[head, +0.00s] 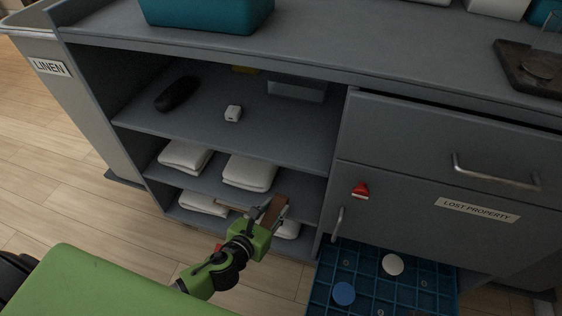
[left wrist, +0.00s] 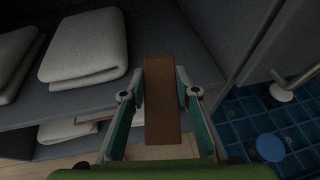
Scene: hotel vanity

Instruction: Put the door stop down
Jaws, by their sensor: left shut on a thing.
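The brown door stop (head: 276,207) is held between the fingers of my left gripper (head: 268,214), in front of the lower shelves of the grey cabinet (head: 340,150). In the left wrist view the door stop (left wrist: 162,100) stands out lengthwise between the two teal-lined fingers of the left gripper (left wrist: 160,97), which are shut on it. Nothing is seen under it in contact; its far end overlaps the shelf edge in the picture. My right gripper is not in view.
Folded white towels (head: 250,172) lie on the lower shelves. The upper shelf (head: 200,100) holds a dark object (head: 177,93) and a small white one (head: 233,113), with bare room around them. A blue divided crate (head: 327,273) with discs is on the floor at right.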

